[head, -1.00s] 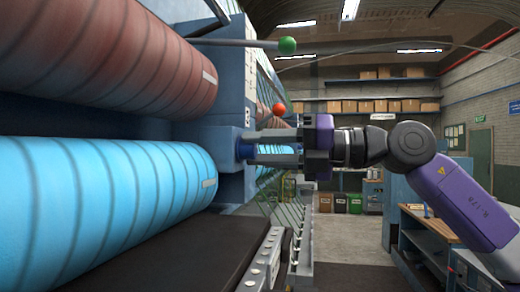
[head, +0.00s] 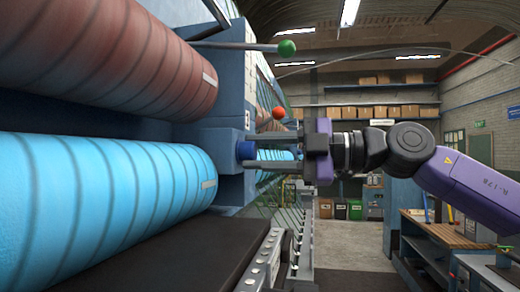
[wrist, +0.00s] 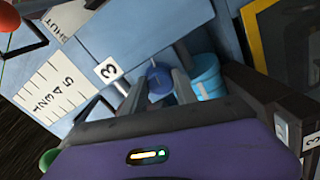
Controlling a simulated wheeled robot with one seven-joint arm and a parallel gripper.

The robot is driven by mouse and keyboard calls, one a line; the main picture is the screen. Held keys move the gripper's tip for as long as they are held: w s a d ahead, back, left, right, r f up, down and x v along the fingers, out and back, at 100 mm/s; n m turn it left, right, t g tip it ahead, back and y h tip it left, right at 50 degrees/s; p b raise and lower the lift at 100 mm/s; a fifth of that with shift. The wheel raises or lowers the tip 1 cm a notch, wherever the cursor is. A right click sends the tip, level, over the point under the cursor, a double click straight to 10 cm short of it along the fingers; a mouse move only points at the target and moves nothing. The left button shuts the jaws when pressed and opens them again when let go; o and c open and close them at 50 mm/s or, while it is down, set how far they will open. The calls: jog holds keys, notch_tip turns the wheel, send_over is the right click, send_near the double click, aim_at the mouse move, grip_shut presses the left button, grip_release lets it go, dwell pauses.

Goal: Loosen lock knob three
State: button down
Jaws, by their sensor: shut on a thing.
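Lock knob three is a blue round knob (head: 245,151) on the blue machine housing, at the end of the rollers. It also shows in the wrist view (wrist: 160,82), beside a white plate marked 3 (wrist: 108,69). My gripper (head: 251,150) reaches it from the right, with one finger above and one below in the head view. My gripper is shut on the knob, and the fingers flank it in the wrist view. The fingers hide parts of the knob's sides.
A red roller (head: 120,65) lies above a light blue roller (head: 100,205) at left. A green ball (head: 287,47) on a rod and a red ball (head: 278,113) sit near my gripper. A bench (head: 440,240) stands at right.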

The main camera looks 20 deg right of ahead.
jog(key=m, duration=0.2)
jog(key=m+p, duration=0.1)
jog(key=m, duration=0.1)
jog(key=shift+r+m, duration=0.3)
jog(key=shift+r, duration=0.05)
jog(key=m+p, duration=0.2)
jog(key=m, duration=0.3)
jog(key=shift+m, duration=0.3)
jog(key=c, duration=1)
grip_release()
jog(key=shift+o, duration=0.2)
jog(key=shift+f, duration=0.2)
